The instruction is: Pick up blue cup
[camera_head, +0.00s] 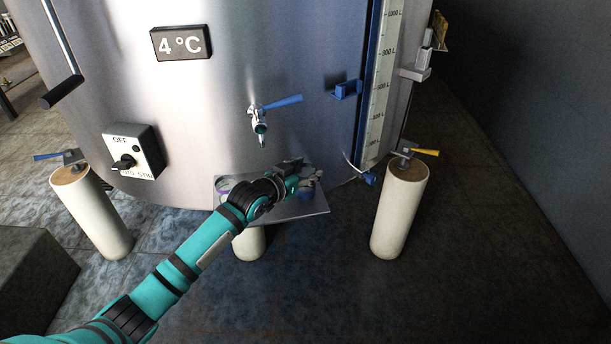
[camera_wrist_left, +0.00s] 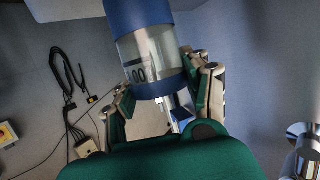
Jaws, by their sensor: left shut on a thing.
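The blue cup (camera_wrist_left: 150,65) shows in the left wrist view as a clear cylinder with blue bands and dark markings. My left gripper (camera_wrist_left: 162,90) has a finger on each side of it and is shut on it. In the head view my left gripper (camera_head: 308,178) is above the right part of a small metal shelf on the tank's front. There the cup is mostly hidden by the gripper, and I cannot tell whether it touches the shelf. My right gripper is in neither view.
The metal shelf (camera_head: 312,210) sticks out low on the steel tank (camera_head: 225,85). A tap (camera_head: 260,125) with a blue lever is above my gripper. A switch box (camera_head: 134,152) is at left. Pale posts stand left and right (camera_head: 398,212). The floor at front right is clear.

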